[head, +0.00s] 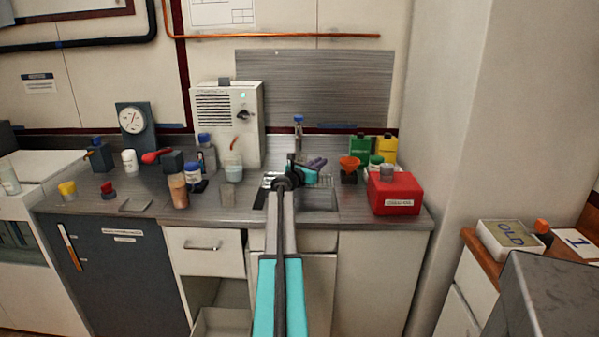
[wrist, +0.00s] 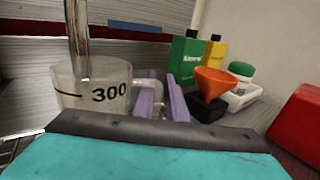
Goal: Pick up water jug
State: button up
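The water jug (wrist: 72,92) is a clear vessel marked 300, on the left of the wrist view. It stands below a metal spout (wrist: 79,40), which covers part of it. My gripper (wrist: 162,96) shows two purple fingers just to the right of the jug, with a gap between them. Something pale and clear shows in the gap; I cannot tell if it is the jug's handle. In the head view my gripper (head: 314,164) is over the sink, and my arm hides most of the jug there.
An orange funnel (wrist: 213,83) on a dark stand and green (wrist: 188,60) and yellow (wrist: 213,58) containers stand at the right. A red box (head: 394,193) sits on the counter's right end. Bottles and a white dispenser box (head: 229,122) stand left of the sink (head: 318,200).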

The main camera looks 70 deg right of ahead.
dwell(0.3)
grip_shut()
jog(key=shift+r+p, duration=0.35)
